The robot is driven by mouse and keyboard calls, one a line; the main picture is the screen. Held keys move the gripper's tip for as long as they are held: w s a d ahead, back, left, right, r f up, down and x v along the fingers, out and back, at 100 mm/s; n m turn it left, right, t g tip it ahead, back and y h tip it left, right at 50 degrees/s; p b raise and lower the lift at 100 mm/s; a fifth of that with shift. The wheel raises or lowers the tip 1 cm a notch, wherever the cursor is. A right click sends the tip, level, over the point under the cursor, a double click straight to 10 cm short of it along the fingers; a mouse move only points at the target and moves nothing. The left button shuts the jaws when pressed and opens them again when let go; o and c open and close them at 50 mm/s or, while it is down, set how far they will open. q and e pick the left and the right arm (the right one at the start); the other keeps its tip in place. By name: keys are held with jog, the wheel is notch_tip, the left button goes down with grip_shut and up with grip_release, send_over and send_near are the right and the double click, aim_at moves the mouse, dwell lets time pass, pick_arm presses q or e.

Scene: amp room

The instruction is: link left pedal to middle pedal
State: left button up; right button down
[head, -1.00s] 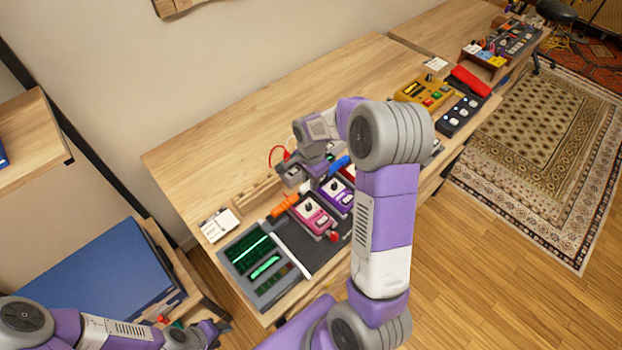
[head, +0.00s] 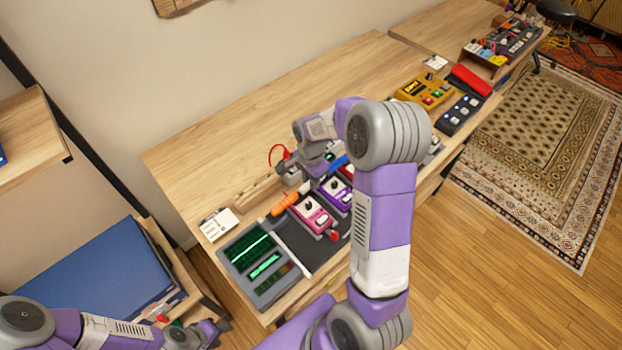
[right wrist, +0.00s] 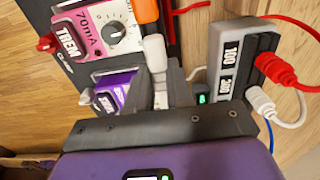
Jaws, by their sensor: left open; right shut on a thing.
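The pink pedal (head: 314,215) sits at the left of the row on the dark board. The purple pedal (head: 337,193) sits beside it. Both show in the right wrist view, pink (right wrist: 97,27) above purple (right wrist: 112,90). An orange plug (head: 284,204) is at the pink pedal's back edge. My right gripper (right wrist: 160,98) is shut on a white plug (right wrist: 154,53), by the pedals' back edges. The plug's tip is hidden, so I cannot tell whether it is seated. My left gripper (head: 215,329) is open and empty at the lower left, away from the pedals.
A grey power box (right wrist: 236,62) with red and white plugs stands close beside my right gripper. A red cable (head: 277,153) loops behind it. A green-lit rack unit (head: 262,262) lies left of the board. A yellow unit (head: 424,91) is further right.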

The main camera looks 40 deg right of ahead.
jog(key=c, duration=0.5)
grip_release()
jog(key=shift+c, duration=0.2)
jog(key=shift+r, duration=0.1)
jog(key=shift+r+p, duration=2.75)
jog(key=shift+r, duration=0.7)
